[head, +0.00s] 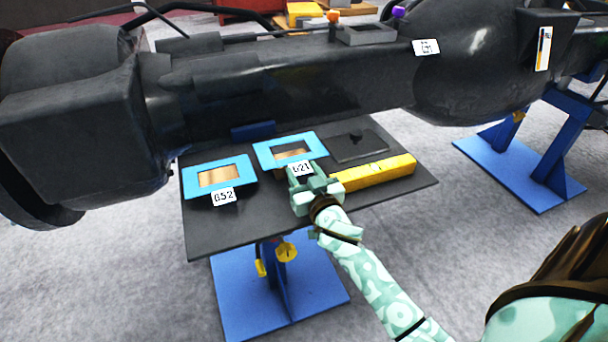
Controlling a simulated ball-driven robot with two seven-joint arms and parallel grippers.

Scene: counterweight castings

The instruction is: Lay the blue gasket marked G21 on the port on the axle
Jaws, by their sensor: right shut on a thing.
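The blue gasket marked G21 (264,154) is a flat rectangular frame above the dark shelf, below the axle. Its white label faces me. My right gripper (303,174) is shut on its near edge by the label; I cannot tell whether the gasket is lifted clear. The axle (290,85) is a long black casting across the picture. A grey rectangular rim, seemingly the port (366,35), sits on its top, right of centre. My left gripper is not in view.
Another blue gasket marked G52 (240,163) lies left on the dark shelf (215,236). A dark plate (372,148) and a yellow bar (378,172) are at right. Orange (333,16) and purple (399,12) pieces stand near the port. A blue stand (530,165) is at right.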

